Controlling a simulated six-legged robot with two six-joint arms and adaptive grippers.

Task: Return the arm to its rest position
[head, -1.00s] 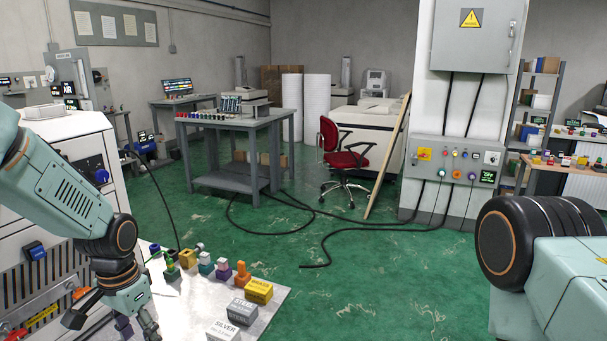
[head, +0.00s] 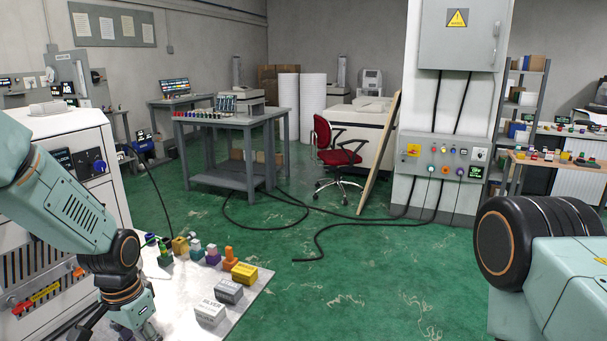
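My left arm (head: 75,215) comes in from the left, bent down at a dark joint. I see nothing held in the visible part. My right arm (head: 540,240) shows at the lower right as a black ribbed joint and a pale green link. My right gripper is out of view.
The pale worktop (head: 190,333) bears a yellow block (head: 244,273), a grey block (head: 229,291), a white SILVER block (head: 210,313) and several small coloured pieces. A white machine (head: 95,135) stands at left. Green floor (head: 340,290) is clear ahead, apart from black cables.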

